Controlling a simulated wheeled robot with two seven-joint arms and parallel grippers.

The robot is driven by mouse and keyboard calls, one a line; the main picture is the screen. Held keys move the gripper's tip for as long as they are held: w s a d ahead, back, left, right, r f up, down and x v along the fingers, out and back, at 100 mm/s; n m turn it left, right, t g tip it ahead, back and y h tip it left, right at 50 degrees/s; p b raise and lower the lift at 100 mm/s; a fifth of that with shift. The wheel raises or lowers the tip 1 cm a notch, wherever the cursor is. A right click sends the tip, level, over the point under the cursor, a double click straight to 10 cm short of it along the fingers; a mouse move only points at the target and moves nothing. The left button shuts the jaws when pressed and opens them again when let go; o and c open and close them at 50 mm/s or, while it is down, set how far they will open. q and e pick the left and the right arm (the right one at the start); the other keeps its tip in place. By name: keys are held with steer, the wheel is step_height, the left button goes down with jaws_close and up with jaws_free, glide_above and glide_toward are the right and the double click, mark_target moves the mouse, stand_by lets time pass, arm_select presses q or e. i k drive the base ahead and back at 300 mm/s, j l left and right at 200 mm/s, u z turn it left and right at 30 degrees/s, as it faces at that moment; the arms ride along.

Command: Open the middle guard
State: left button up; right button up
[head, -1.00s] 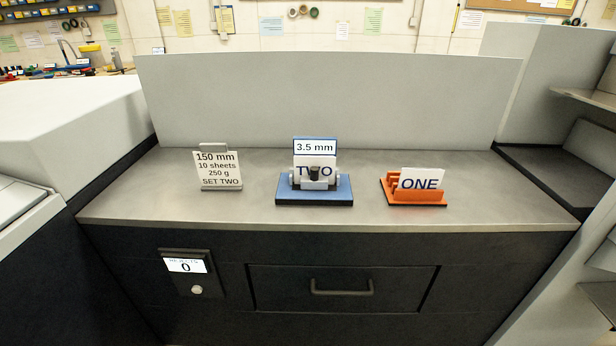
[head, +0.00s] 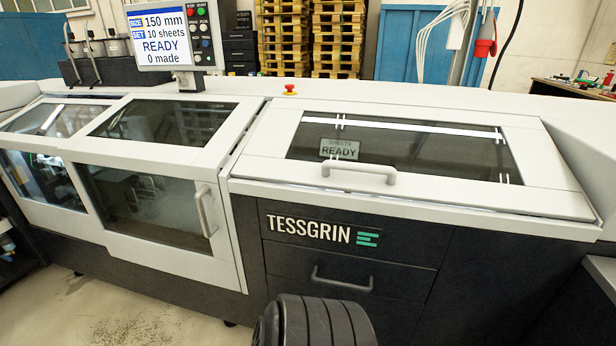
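The middle guard (head: 140,154) is a white-framed cover on the machine's left half, with one dark window on top and another in front. It looks shut. Its pale upright handle (head: 203,212) is at the right edge of the front window. Another windowed guard (head: 35,148) adjoins it on the left. To its right is a wide cover (head: 262,146) with a dark window and a horizontal handle (head: 358,172); it looks shut too. Neither of my grippers is in view.
A control panel (head: 163,37) reads 150 mm, 10 sheets, READY, 0 made. A red stop button (head: 290,89) sits on the machine's top. A dark drawer (head: 345,283) is below the wide cover. Open floor (head: 90,310) lies in front at the left.

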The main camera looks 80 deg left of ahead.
mark_target(145, 178)
steer(key=u, duration=4)
